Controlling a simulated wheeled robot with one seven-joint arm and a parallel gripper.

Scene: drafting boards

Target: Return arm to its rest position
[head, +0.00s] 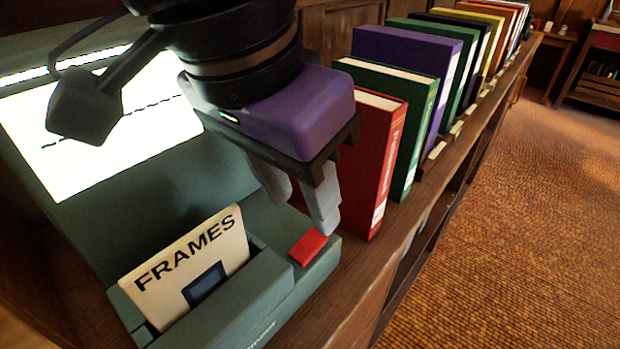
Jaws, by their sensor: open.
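My gripper (303,203) hangs at the centre of the head view, pointing down, with its pale fingers apart and nothing seen between them. Its fingertips are close to a red block-like button (308,247) on the right end of a grey-green device (262,296). The nearer fingertip overlaps the button's upper edge in the picture; I cannot tell whether it touches. The purple and black wrist of my arm is above and covers part of the device's back.
A card marked FRAMES (205,254) stands tilted in the device's front slot. A lit white panel (100,125) with a dark wavy line is behind. A red book (372,160) and several others line the wooden shelf (440,190). Open carpet lies right.

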